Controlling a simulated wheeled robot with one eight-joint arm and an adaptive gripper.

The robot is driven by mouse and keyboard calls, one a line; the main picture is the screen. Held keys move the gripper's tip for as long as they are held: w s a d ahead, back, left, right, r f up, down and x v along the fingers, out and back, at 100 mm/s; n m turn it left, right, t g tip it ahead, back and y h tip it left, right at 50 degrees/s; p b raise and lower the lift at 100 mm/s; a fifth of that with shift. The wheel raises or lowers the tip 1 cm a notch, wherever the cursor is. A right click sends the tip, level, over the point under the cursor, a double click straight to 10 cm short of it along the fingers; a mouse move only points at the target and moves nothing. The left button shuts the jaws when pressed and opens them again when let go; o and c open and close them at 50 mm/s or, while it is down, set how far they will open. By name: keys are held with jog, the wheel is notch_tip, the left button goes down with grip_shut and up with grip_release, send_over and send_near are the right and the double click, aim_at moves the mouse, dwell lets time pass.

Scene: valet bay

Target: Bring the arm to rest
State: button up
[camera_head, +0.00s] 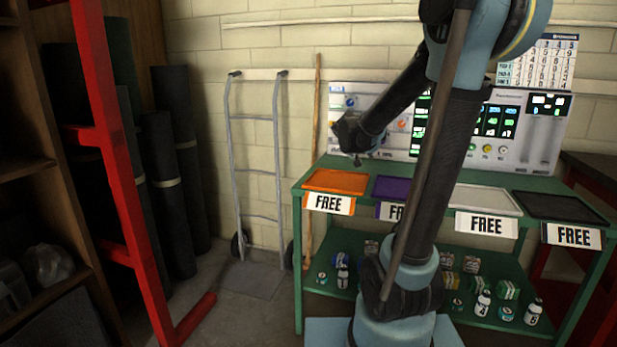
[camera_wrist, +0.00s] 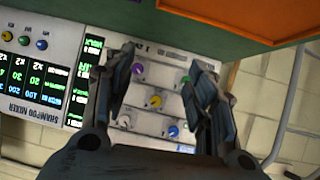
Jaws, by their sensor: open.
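My gripper (camera_head: 352,158) is raised above the left end of the green bench (camera_head: 298,237), over the orange tray (camera_head: 336,181). In the wrist view my gripper (camera_wrist: 160,85) shows both fingers spread apart with nothing between them. Behind the fingers is the white control panel (camera_wrist: 150,125) with coloured knobs, which also stands behind the bench in the head view (camera_head: 512,155). My arm is bent, upright at the base and reaching left. It hides part of the purple tray (camera_head: 389,187) and part of the panel.
A white tray (camera_head: 484,201) and a black tray (camera_head: 560,207) lie further right; labels below the trays read FREE. Several small bottles and boxes sit on the lower shelf (camera_head: 400,284). A hand truck (camera_head: 259,170) and wooden pole (camera_head: 313,150) lean at the wall. A red frame (camera_head: 125,175) stands left.

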jog(key=s+d+f+g, duration=0.1)
jog(key=s, duration=0.2)
jog(key=s+d+f, duration=0.1)
jog(key=s, duration=0.3)
jog(key=s+d+f+g, duration=0.1)
jog(key=s+f, duration=0.1)
jog(key=s, duration=0.2)
jog(key=shift+s+d+g, duration=0.1)
jog(key=shift+d+g, duration=0.1)
jog(key=shift+g, duration=0.1)
jog(key=s+a+f+n+g+y, duration=0.1)
jog(key=s+f, duration=0.3)
jog(key=s, duration=0.5)
jog(key=s+a+f+n+g+y, duration=0.1)
jog(key=s+f+g+y, duration=0.1)
jog(key=s+f, duration=0.3)
jog(key=s+a+f+n+g+y, duration=0.1)
jog(key=s+a+f+n+g, duration=0.1)
jog(key=s, duration=1.1)
notch_tip(320, 180, down, 3)
jog(key=shift+s+r+g+y, duration=0.2)
jog(key=shift+s+g+y, duration=0.1)
jog(key=shift+g, duration=0.2)
jog(key=shift+d, duration=0.1)
jog(key=shift+w+f, duration=0.2)
jog(key=shift+w, duration=0.3)
